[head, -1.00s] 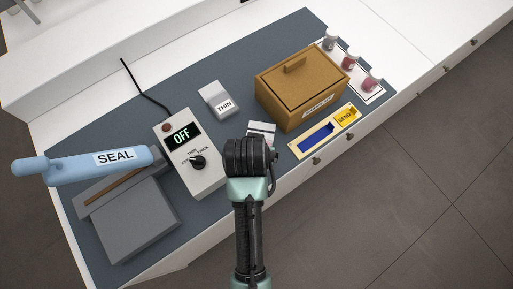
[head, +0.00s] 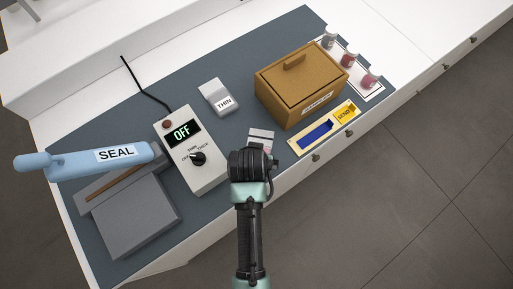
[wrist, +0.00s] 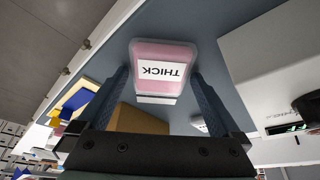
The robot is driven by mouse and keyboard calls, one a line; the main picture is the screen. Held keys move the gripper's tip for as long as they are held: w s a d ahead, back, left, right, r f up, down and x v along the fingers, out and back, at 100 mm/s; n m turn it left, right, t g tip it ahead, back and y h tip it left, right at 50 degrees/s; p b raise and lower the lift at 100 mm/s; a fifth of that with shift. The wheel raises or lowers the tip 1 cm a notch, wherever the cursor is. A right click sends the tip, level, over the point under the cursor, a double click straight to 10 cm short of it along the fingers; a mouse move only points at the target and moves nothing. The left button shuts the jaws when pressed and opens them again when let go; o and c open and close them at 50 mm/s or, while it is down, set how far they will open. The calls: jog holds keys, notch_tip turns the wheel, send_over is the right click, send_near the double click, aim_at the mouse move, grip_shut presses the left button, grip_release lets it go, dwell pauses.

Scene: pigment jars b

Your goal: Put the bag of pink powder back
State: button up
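The bag of pink powder (wrist: 163,54), with a white label reading THICK, lies flat on the blue-grey mat. In the head view its pale end (head: 261,135) shows beyond my wrist, which hides the rest. My gripper (wrist: 161,74) is open and empty over the bag. Its two fingers stand apart on either side of the bag's near end in the wrist view, with gaps visible. A second bag (head: 220,96), labelled THIN, lies further back on the mat.
A lidded brown box (head: 296,92), a yellow-and-blue SEND tray (head: 319,133) and a card with several jars (head: 347,61) are at right. A control box reading OFF (head: 189,150) and a sealer with a blue SEAL handle (head: 90,160) are at left.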

jog(key=d+v, duration=0.1)
jog(key=v, duration=1.1)
jog(key=w+r+t, duration=0.4)
jog(key=w+r, duration=0.1)
jog(key=r, duration=0.5)
jog(key=w+r+n+t, duration=0.1)
jog(key=w+r+t, duration=0.4)
jog(key=r, duration=0.5)
jog(key=w+r+t, duration=0.3)
jog(key=w+r, duration=0.3)
jog(key=r, duration=0.4)
jog(key=s+r+t, duration=0.3)
jog(key=r, duration=0.6)
jog(key=s+r+t, duration=0.4)
jog(key=r, duration=0.6)
jog(key=s+r+t+b, duration=0.1)
jog(key=s+r+t, duration=0.2)
jog(key=r, duration=0.7)
jog(key=shift+s+r+n+t+y, duration=0.2)
jog(key=shift+s+n+t+y, duration=0.1)
jog(key=shift+n+t, duration=0.15)
